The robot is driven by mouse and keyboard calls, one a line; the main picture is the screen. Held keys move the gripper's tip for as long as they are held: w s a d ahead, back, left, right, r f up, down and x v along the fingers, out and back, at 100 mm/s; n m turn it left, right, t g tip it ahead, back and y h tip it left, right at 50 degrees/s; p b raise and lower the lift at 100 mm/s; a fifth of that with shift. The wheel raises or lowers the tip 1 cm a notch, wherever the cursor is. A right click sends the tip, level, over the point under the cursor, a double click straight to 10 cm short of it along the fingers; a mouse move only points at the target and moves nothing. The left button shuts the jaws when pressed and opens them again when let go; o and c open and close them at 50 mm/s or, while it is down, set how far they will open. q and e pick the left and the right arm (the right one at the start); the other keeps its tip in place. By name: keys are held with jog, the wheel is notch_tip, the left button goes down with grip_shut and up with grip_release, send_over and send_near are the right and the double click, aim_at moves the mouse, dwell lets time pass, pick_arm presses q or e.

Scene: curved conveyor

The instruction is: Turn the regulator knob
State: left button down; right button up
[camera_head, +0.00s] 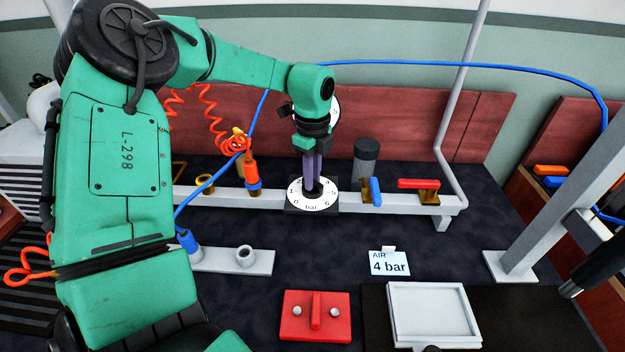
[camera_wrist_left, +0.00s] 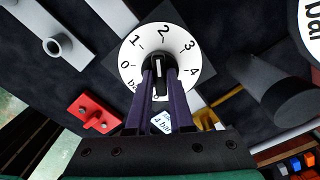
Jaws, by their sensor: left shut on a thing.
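The regulator knob (camera_wrist_left: 158,64) is small and black with a white line. It sits at the centre of a round white dial (camera_head: 300,198) marked in bar. In the left wrist view the dial (camera_wrist_left: 135,55) shows its numbers around the knob, and the white line runs roughly up and down, its upper end towards the 2. My left gripper (camera_head: 313,181) points down over the dial, with its purple fingers shut on the knob. The fingers hide the lower part of the dial in the wrist view. A sign reading "AIR 4 bar" (camera_head: 389,264) stands in front. My right gripper is not seen.
A grey rail (camera_head: 265,207) carries an orange coupling (camera_head: 251,176), a dark cylinder (camera_head: 366,160), a blue lever (camera_head: 375,191) and a red lever (camera_head: 418,184). In front are a red block (camera_head: 290,325) and a white tray (camera_head: 397,335). A blue hose (camera_head: 440,66) arches behind.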

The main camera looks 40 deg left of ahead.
pick_arm(q)
jog(key=n+b, duration=0.1)
jog(key=n, duration=0.1)
jog(key=shift+f+n+b, duration=0.1)
jog(key=shift+n+b, duration=0.3)
jog(key=n+b, duration=0.1)
jog(key=n, duration=0.2)
jog(key=shift+n, duration=0.3)
jog(key=n+b, duration=0.1)
jog(key=n, duration=0.4)
jog(key=shift+r, duration=0.2)
jog(key=shift+r+n, duration=0.15)
jog(key=shift+n, duration=0.95)
jog(key=r+n+p, duration=0.1)
jog(key=n+p, duration=0.1)
jog(key=p, duration=0.5)
jog(key=shift+r+n, duration=0.1)
jog(key=shift+n, duration=0.3)
jog(key=n+p, duration=0.1)
jog(key=p, duration=0.8)
jog(key=shift+w+f+n+p, duration=0.1)
jog(key=shift+f+n+p, duration=0.2)
jog(key=shift+n, duration=0.1)
jog(key=shift+f+p, duration=0.3)
jog(key=shift+p, duration=0.4)
jog(key=shift+f, duration=0.1)
